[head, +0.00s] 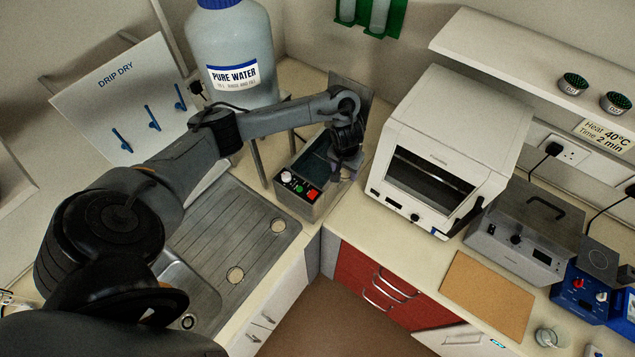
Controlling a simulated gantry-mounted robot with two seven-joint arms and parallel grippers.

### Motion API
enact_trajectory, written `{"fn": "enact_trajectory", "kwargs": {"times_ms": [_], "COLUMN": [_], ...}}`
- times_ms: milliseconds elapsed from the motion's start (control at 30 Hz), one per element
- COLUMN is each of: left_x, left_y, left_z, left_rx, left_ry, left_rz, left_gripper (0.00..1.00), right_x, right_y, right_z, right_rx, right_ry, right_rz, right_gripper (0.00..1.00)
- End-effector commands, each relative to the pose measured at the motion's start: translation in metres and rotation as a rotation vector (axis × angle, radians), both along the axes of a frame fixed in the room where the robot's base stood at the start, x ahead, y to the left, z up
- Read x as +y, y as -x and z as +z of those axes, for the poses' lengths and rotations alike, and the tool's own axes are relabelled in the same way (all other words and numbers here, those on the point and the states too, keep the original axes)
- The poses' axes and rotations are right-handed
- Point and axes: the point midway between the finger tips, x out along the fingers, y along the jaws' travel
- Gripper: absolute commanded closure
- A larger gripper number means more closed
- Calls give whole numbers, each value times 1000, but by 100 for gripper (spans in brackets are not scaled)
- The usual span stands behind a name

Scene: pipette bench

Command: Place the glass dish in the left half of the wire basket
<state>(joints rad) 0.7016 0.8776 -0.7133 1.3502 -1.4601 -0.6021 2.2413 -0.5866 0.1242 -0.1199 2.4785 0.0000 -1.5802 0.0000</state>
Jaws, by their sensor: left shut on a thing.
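My left gripper (344,168) points down over the right end of the open steel bath (297,206) in the back corner. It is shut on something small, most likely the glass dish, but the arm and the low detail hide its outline. The wire basket cannot be made out; the inside of the bath is dark and partly covered by my gripper. I cannot tell whether the held thing touches anything. My right gripper is not in view.
A big water bottle (232,45) stands behind my left arm. A white oven (449,140) stands just right of the bath. The drainer (239,235) is in front left. A small glass vessel (546,337) and a cork mat (487,296) are on the right counter.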

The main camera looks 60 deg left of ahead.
Motion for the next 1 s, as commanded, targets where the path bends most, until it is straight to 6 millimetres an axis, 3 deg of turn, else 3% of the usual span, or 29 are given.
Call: {"fn": "enact_trajectory", "kwargs": {"times_ms": [133,433,567,833,1000], "left_x": [39,88,97,100,100], "left_y": [18,42,47,49,48], "left_z": [-19,-33,-40,-81,-96], "left_rx": [4,0,-1,0,-2], "left_ry": [2,1,2,3,3], "left_rz": [63,131,144,148,148], "left_gripper": [71,71,71,71,71], "right_x": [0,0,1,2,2], "right_y": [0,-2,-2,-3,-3], "right_z": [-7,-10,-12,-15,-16], "right_rx": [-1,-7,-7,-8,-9], "right_ry": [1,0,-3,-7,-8], "right_rz": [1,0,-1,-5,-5], "right_gripper": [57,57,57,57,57]}}
